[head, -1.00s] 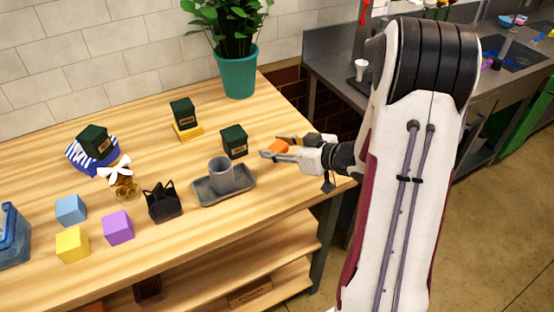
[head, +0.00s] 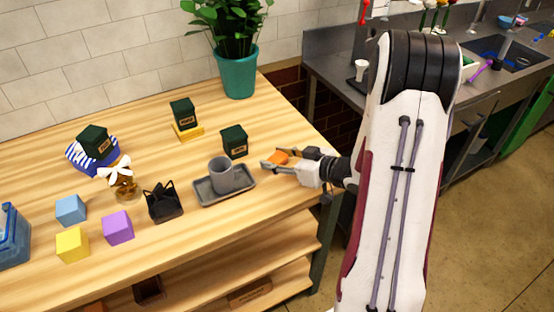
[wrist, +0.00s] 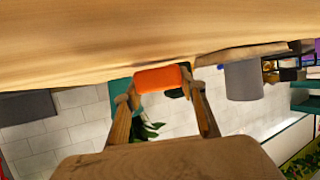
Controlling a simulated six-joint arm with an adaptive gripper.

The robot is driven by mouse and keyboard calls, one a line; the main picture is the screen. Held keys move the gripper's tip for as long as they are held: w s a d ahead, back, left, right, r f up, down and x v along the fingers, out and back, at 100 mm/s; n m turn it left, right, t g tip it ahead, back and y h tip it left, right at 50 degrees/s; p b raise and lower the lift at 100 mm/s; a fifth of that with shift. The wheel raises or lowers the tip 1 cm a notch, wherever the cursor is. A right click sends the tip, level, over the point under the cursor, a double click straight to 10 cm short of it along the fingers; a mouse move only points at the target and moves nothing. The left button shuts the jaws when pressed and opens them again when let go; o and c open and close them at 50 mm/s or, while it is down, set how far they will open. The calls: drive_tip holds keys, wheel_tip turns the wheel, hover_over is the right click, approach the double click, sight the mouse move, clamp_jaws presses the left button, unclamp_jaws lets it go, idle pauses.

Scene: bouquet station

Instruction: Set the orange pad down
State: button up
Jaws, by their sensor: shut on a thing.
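The orange pad (head: 278,157) is between the fingers of my gripper (head: 274,160), at the right end of the wooden table (head: 200,232). In the wrist view the orange pad (wrist: 160,79) sits between the two fingertips of my gripper (wrist: 160,88), which are shut on it. The pad is close to the tabletop (wrist: 150,45); I cannot tell whether it touches. A dark green box (head: 234,141) stands just left of the pad.
A grey tray (head: 208,198) with a grey cup (head: 221,174) is left of my gripper. A second green box (head: 183,112) is on a yellow pad (head: 187,132). A potted plant (head: 238,72) stands behind. The table's right edge is close.

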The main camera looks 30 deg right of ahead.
drive_tip(key=shift+f, duration=0.25)
drive_tip(key=shift+f, duration=0.15)
drive_tip(key=o, duration=1)
drive_tip(key=shift+s+r, duration=0.1)
drive_tip(key=shift+r, duration=0.1)
drive_tip(key=shift+v, duration=5.85)
drive_tip(key=shift+d, duration=0.1)
